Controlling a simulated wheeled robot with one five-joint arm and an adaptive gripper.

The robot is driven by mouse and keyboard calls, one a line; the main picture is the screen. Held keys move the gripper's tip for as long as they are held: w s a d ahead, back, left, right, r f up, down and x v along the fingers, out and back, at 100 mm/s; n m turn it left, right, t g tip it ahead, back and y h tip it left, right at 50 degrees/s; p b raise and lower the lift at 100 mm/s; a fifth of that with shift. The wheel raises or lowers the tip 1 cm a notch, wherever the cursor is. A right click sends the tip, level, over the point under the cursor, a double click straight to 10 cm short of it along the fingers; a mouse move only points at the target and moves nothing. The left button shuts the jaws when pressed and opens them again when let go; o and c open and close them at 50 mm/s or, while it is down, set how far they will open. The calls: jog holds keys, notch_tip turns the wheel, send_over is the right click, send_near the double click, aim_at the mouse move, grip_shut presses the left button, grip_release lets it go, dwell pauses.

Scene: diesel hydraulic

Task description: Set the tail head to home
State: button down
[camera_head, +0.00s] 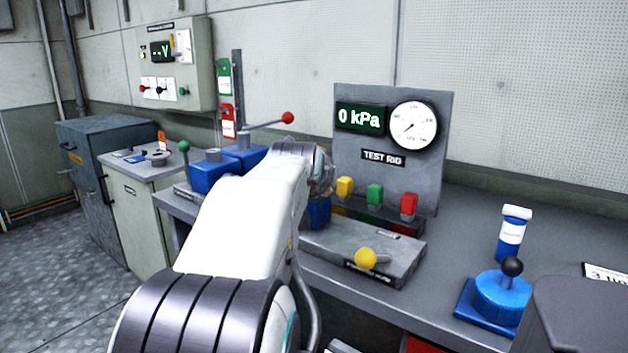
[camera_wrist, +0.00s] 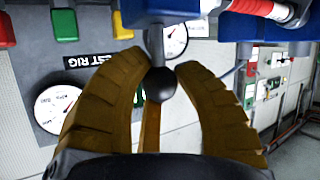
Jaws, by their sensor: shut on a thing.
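In the wrist view my gripper (camera_wrist: 162,66) has its brown fingers closed around a black ball knob (camera_wrist: 159,86). The knob sits at the end of a short grey lever (camera_wrist: 155,45). The lever comes from a blue body (camera_wrist: 170,8) at the top of the picture. In the head view my arm hides my gripper and the held knob. Part of a blue body (camera_head: 319,212) shows just right of my arm, in front of the test rig panel (camera_head: 390,185). No readable label naming the tail head shows.
The panel carries a 0 kPa display (camera_head: 360,118), a dial gauge (camera_head: 413,126) and coloured blocks. A yellow-knobbed lever (camera_head: 365,258) stands in front. A blue valve with a black knob (camera_head: 512,266) stands at right. A red-knobbed lever (camera_head: 287,118) rises behind my arm.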

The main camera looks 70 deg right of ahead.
jog(key=shift+w+r, duration=0.15)
jog(key=shift+r, duration=0.25)
jog(key=c, duration=1.3)
grip_release()
jog(key=shift+w, duration=0.1)
jog(key=o, duration=0.4)
jog(key=shift+f, duration=0.25)
jog(key=v, duration=1.2)
